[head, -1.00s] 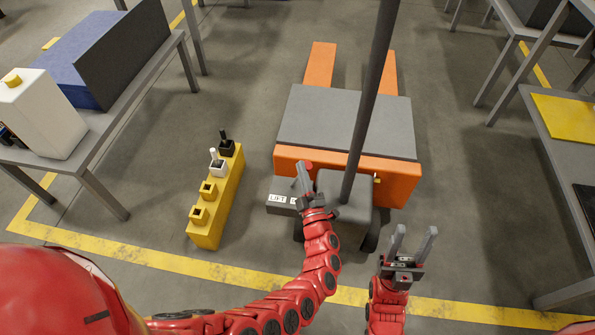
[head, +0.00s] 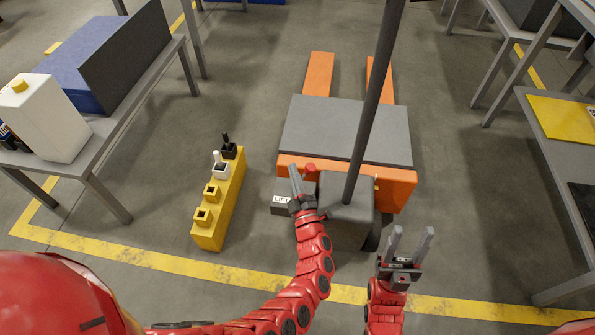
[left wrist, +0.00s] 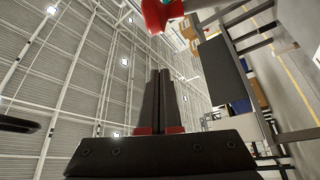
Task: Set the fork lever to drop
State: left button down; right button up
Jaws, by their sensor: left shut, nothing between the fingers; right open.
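A red knob (head: 311,168), apparently the top of the fork lever, shows on the pallet jack's (head: 345,132) near side, beside the grey housing (head: 347,195). A white LIFT label (head: 282,200) is readable on the grey box (head: 280,187) left of the housing. No DROP label is readable; my left gripper and arm cover that area. My left gripper (head: 294,169) is shut and empty, its tips just left of the knob; contact cannot be told. A red rounded part, probably the knob, shows in the left wrist view (left wrist: 160,14). My right gripper (head: 411,234) is open and empty.
The jack's dark handle pole (head: 372,105) rises from the housing between my arms. A yellow block (head: 222,208) with sockets and two small levers stands on the floor to the left. Tables stand left (head: 110,135) and right (head: 555,165).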

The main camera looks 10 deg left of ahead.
pick_arm(q)
jog(key=v, duration=0.8)
jog(key=shift+s+d+p, duration=0.2)
jog(key=shift+d+p, duration=0.2)
jog(key=shift+p, duration=0.05)
jog(key=shift+f, duration=0.1)
